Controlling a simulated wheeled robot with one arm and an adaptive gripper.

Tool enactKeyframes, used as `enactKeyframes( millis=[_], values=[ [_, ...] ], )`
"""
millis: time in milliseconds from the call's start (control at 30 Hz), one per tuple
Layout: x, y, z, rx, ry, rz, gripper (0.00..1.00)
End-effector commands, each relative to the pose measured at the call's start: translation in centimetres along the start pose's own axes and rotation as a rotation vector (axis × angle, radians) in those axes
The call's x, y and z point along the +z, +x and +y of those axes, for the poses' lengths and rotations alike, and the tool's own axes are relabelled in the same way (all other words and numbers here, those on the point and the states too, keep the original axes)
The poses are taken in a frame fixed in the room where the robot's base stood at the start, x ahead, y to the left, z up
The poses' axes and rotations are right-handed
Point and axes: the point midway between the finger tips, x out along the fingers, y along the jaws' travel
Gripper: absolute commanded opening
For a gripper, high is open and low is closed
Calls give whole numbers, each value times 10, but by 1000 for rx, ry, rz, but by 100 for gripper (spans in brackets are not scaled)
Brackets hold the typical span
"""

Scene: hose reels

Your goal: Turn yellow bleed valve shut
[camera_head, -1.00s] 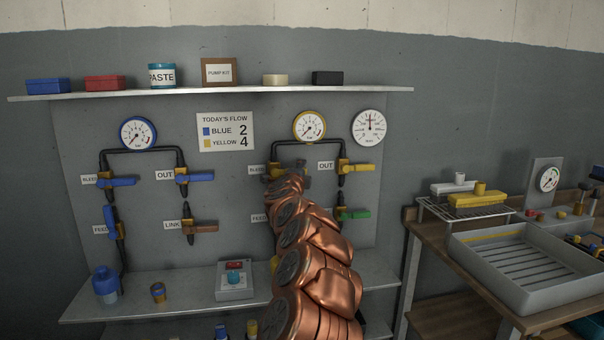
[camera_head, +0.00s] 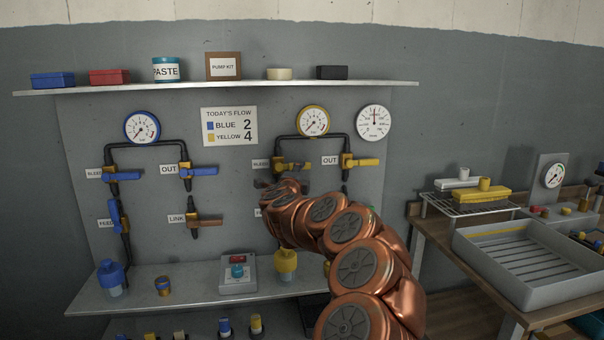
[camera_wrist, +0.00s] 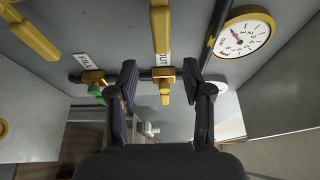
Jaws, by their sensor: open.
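The yellow bleed valve (camera_head: 292,166) is on the left leg of the yellow-gauge pipework. Its handle lies about level and points right. In the wrist view, which is turned sideways, its yellow handle (camera_wrist: 160,25) shows at the top, beyond the fingertips. My gripper (camera_wrist: 159,70) is open with nothing between its fingers close up. In the head view my gripper (camera_head: 268,184) is just below the bleed valve, mostly hidden by my arm. The yellow OUT valve (camera_head: 360,162) is to the right, handle level; it shows behind the fingers in the wrist view (camera_wrist: 164,82).
The yellow gauge (camera_head: 313,121) is above the valves. The wrist view shows a green-handled valve (camera_wrist: 97,90) and another yellow handle (camera_wrist: 35,35) at upper left. Blue-handled valves (camera_head: 122,176) are at left. A shelf (camera_head: 180,285) with a yellow-capped bottle (camera_head: 286,262) is below.

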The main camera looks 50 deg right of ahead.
Motion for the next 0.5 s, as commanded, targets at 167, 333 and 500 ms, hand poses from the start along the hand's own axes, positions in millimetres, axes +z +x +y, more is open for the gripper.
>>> enactKeyframes(
  millis=[167,333,500],
  values=[
    [-1,-17,-1,-1,2,0,50],
    [0,-27,-1,-1,0,-1,50],
    [-1,-30,-1,-2,0,2,50]
  ],
)
